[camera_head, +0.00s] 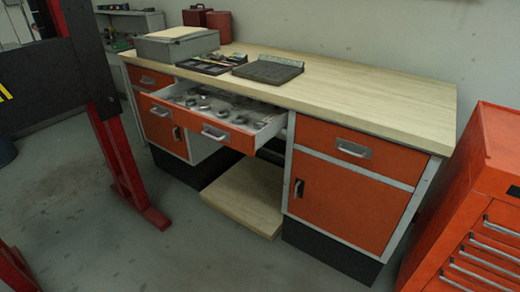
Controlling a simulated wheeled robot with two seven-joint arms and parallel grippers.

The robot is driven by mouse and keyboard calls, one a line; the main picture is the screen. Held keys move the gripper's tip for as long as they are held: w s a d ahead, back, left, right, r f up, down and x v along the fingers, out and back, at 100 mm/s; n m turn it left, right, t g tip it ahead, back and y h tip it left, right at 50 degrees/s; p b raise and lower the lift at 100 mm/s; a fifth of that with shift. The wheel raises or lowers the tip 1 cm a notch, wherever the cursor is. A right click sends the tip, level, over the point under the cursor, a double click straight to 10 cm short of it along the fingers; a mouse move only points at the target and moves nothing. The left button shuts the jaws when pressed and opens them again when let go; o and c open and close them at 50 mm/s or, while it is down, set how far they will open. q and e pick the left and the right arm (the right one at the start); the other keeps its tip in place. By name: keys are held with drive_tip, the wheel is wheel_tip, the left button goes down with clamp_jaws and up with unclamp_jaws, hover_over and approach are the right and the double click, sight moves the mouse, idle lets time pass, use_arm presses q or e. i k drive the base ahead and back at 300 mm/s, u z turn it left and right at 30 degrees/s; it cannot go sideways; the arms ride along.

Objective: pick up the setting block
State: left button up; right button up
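I cannot pick out the setting block for sure. An open orange-fronted drawer (203,128) of the workbench holds several small round metallic parts (204,103) and other pieces too small to tell apart. On the bench top lie a dark flat block-like case (268,71) and, left of it, a black tray (212,64) with small tools. A grey box (176,46) with a pale top stands farther left. Neither of my grippers is in view.
The workbench (370,95) has a clear pale top on the right. A red tool cabinet (460,220) stands at the right. A dark stand with red legs (125,160) is at the left. A low wooden board (245,200) lies below the drawer. Grey floor (90,230) is open in front.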

sight(258, 126)
drive_tip(key=u, duration=3.75)
drive_tip(key=i, duration=0.15)
drive_tip(key=z, duration=2.3)
drive_tip(key=i, duration=0.85)
drive_tip(key=z, duration=0.5)
drive_tip(key=i, duration=0.85)
drive_tip(key=z, duration=0.85)
